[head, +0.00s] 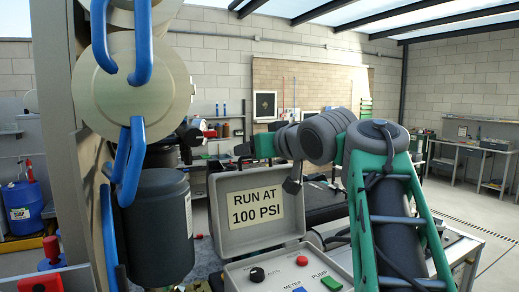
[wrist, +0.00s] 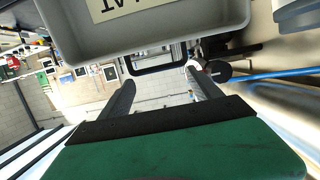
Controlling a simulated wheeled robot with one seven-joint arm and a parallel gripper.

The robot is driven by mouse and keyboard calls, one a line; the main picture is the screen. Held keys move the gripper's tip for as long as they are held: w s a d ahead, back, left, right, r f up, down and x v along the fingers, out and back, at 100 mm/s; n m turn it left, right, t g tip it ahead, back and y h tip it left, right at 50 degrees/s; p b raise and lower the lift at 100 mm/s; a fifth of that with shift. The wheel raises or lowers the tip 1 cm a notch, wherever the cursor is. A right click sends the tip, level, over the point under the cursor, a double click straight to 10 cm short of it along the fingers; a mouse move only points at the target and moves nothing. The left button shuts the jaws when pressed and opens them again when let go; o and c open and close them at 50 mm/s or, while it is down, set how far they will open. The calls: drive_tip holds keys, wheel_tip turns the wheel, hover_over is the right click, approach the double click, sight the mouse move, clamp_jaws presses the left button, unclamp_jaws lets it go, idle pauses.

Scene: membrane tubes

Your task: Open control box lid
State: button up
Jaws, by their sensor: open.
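The grey control box lid (head: 228,240) stands raised on the far side of the control box (head: 283,272), its inside facing the head camera. A label (head: 254,209) inside it reads "RUN AT 100 PSI". The box's panel shows a black knob (head: 257,275), a red button (head: 302,260) and a green switch (head: 331,283). My gripper (wrist: 159,78) is open, its two fingers apart just beyond the lid's edge. The lid (wrist: 170,33) fills the top of the wrist view, with a dark loop at its edge near the fingertips. I cannot tell whether they touch.
Dark cylindrical housing (head: 160,225) and blue pipes (head: 130,165) stand close on the left. A blue drum (head: 24,205) is at the far left. A workbench (head: 470,146) lines the back right; open floor lies before it.

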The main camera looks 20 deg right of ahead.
drive_tip(key=o, duration=0.4)
drive_tip(key=shift+f, duration=0.15)
drive_tip(key=v, duration=0.8)
drive_tip(key=shift+b, duration=0.35)
drive_tip(key=shift+w, duration=0.1)
